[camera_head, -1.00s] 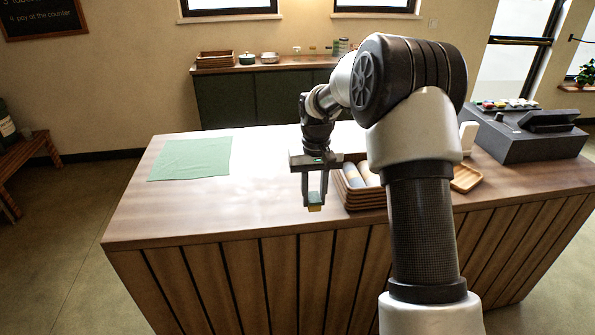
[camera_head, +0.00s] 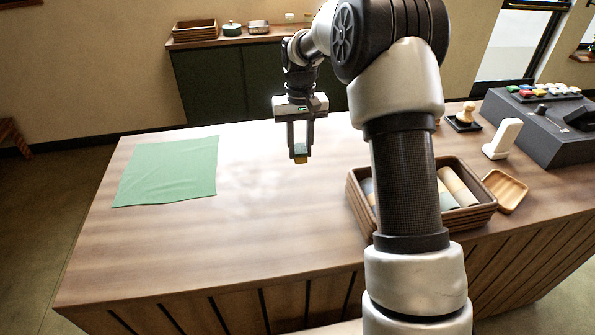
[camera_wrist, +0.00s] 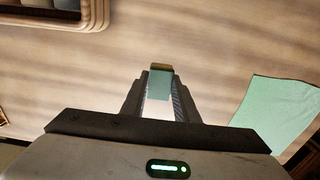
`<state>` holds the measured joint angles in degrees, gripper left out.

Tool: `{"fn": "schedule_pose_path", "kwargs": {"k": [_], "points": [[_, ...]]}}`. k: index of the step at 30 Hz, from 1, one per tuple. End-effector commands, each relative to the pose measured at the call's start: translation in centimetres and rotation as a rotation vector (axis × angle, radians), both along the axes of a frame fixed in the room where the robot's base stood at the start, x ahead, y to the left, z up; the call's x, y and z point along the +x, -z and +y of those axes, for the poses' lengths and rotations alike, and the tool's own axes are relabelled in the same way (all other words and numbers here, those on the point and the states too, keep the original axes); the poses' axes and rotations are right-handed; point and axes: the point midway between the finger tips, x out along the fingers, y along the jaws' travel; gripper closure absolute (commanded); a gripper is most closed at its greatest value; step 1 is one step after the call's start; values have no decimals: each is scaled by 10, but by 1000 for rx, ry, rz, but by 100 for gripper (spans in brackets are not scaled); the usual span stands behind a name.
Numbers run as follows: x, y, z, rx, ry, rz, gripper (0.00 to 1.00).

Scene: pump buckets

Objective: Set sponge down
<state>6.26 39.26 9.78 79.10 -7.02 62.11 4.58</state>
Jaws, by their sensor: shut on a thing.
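The sponge (camera_head: 300,155) is a small block, green above with a yellow underside. My gripper (camera_head: 300,151) is shut on it and points down over the wooden counter (camera_head: 260,250). In the wrist view the sponge (camera_wrist: 160,82) sits between the two fingertips, with bare counter around it. It seems to be held above the counter, but the exact height cannot be told.
A green cloth (camera_head: 168,170) lies flat on the counter's left part. A brown basket (camera_head: 470,220) with rolled cloths, a small wooden tray (camera_head: 505,190), a white stand (camera_head: 502,138) and a dark register (camera_head: 545,125) stand right. The counter between cloth and basket is clear.

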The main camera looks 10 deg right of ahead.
Motion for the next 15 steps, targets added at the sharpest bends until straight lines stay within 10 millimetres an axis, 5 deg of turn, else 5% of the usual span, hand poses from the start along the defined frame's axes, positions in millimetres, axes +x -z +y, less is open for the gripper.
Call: {"fn": "schedule_pose_path", "kwargs": {"k": [6, 15], "points": [[-1, 41, 0, 1, 1, 4, 93], [-1, 70, 0, 0, 0, 5, 93]]}}
